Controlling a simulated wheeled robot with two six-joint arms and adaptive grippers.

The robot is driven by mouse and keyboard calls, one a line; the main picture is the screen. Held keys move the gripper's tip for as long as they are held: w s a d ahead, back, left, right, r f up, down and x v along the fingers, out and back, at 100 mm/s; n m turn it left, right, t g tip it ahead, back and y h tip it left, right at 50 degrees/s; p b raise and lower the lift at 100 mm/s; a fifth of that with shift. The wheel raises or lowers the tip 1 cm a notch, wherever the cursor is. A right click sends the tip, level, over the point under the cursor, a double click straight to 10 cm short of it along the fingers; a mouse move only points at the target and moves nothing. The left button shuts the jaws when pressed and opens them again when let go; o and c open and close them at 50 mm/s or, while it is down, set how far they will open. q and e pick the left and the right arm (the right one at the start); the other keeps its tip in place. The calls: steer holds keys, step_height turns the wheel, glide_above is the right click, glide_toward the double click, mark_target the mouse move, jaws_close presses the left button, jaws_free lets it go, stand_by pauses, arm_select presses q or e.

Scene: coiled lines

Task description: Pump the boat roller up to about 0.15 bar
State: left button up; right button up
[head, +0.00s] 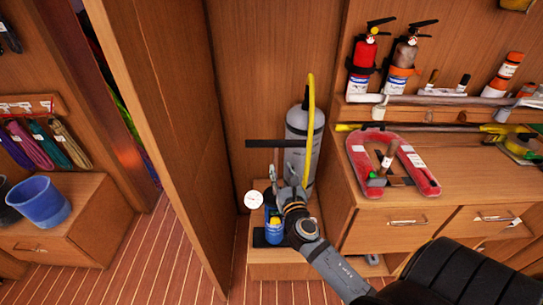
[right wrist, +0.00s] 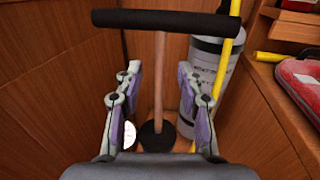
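The pump shows as a black crossbar handle (head: 276,143) raised on a shaft; in the right wrist view the handle (right wrist: 165,20) tops a wooden-brown shaft going down to a black collar. A grey-white cylinder (head: 302,135), apparently the boat roller, stands upright behind it; its printed side also shows in the right wrist view (right wrist: 205,72). A round white gauge (head: 254,200) sits left of the pump; its reading is too small to tell. My right gripper (head: 287,185) is open and empty, below the crossbar, its fingers (right wrist: 158,72) apart on either side of the shaft's line. My left gripper is out of view.
A yellow hose or pole (head: 310,110) rises beside the cylinder. A blue container (head: 273,236) stands close by my right gripper. Wooden panels flank the nook. Right is a bench with a red horseshoe float (head: 358,150); left, a blue bucket (head: 38,202).

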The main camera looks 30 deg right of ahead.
mark_target(276, 155)
steer(key=p+x, duration=0.1)
steer(key=x, duration=0.8)
steer(key=shift+c, duration=0.4)
jaws_close()
